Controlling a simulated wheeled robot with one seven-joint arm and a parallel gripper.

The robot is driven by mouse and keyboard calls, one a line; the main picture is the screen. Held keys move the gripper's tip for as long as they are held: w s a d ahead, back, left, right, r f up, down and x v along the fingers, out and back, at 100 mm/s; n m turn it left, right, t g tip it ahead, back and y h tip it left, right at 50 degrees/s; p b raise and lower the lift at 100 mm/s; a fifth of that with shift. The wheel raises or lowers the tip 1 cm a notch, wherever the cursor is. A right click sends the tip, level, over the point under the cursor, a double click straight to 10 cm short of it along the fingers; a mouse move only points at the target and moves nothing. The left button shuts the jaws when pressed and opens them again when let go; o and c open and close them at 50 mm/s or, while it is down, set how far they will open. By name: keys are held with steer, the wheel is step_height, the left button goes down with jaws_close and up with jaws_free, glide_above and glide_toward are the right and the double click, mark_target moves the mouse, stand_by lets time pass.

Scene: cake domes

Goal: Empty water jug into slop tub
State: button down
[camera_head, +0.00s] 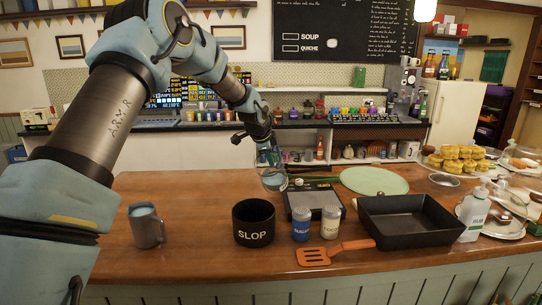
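The black slop tub (254,226), marked SLOP in white, stands upright on the wooden counter near its front edge. A clear glass vessel that looks like the water jug (272,172) is just above and right of the tub in the picture. My gripper (267,146) reaches down from the upper left at the jug's top and appears shut on it; the fingers are small and partly hidden. The jug looks slightly tilted and off the counter. I cannot tell its water level. The tub's inside is dark.
Right of the tub are a scale (299,203), a blue jar (301,224), a pale jar (331,223), an orange spatula (318,256) and a black pan (410,221). A grey-blue mug (146,226) stands left. Counter is clear between mug and tub.

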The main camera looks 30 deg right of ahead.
steer(key=shift+s+a+h, duration=0.2)
steer(key=shift+h, duration=0.1)
steer(key=shift+f+t+b, duration=0.35)
steer(key=shift+t+b, duration=0.05)
steer(key=shift+b, duration=0.35)
steer(key=b, duration=0.2)
steer(key=shift+s+a+h+b, duration=0.1)
steer(key=shift+a+h+b, duration=0.1)
steer(key=shift+h+b, duration=0.2)
steer(key=s+a+t+h+b, duration=0.1)
steer(key=b, duration=0.4)
steer(key=s+a+r+t+h+b, duration=0.1)
steer(key=h+b, duration=0.1)
steer(key=b, duration=0.3)
steer(key=s+a+r+t+h+b, duration=0.1)
steer(key=t+b, duration=0.1)
steer(key=b, duration=0.3)
steer(key=shift+a, duration=0.25)
steer(key=shift+w+d+r+p, duration=0.1)
steer(key=shift+r+p, duration=0.2)
steer(key=shift+p, duration=0.15)
steer(key=shift+h+b, duration=0.3)
steer(key=shift+b, duration=0.15)
steer(key=shift+s+a+r+t+h+b, duration=0.2)
steer(key=shift+s+a+t+h+b, duration=0.3)
steer(key=shift+b, duration=1.95)
steer(key=shift+s+a+r+t+h+b, duration=0.15)
steer(key=shift+s+a+t+h+b, duration=0.35)
steer(key=shift+b, duration=1.9)
